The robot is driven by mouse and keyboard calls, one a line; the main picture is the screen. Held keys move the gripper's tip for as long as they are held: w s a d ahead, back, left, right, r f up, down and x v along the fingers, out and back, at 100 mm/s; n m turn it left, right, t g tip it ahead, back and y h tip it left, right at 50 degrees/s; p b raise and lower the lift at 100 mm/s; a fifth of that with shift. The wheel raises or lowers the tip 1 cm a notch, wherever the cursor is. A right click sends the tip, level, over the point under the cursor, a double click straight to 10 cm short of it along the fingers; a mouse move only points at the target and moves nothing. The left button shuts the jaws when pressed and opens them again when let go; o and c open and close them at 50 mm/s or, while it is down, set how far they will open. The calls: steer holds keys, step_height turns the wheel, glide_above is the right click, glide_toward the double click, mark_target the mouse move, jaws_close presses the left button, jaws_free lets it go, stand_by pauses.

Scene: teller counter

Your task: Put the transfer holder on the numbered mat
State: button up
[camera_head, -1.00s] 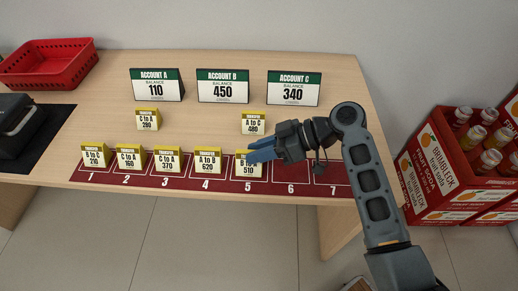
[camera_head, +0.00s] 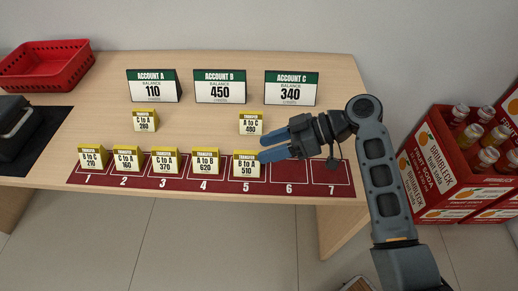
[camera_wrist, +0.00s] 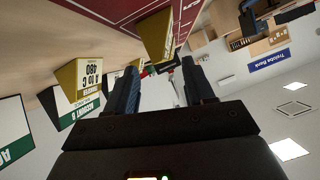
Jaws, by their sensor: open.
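A row of yellow-and-white transfer holders stands on the red numbered mat (camera_head: 331,174): B to C 210 (camera_head: 91,157) on 1, C to A 160 (camera_head: 128,161) on 2, C to A 370 (camera_head: 165,163) on 3, A to B 620 (camera_head: 205,163) on 4, and B to A 510 (camera_head: 246,166) on 5. Behind the mat stand C to A 280 (camera_head: 145,121) and A to C 480 (camera_head: 250,125). My gripper (camera_head: 263,146) is open and empty, its blue fingers just right of B to A 510, overlapping its edge in the picture. The wrist view shows A to C 480 (camera_wrist: 82,78) beside the fingers.
Squares 6 and 7 are bare. Account signs A (camera_head: 153,87), B (camera_head: 220,88) and C (camera_head: 291,89) stand at the back. A red basket (camera_head: 45,68) and a dark device (camera_head: 15,125) are at the left. Soda crates (camera_head: 440,170) stand on the floor at right.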

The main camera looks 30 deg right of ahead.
steer(key=v, duration=0.8)
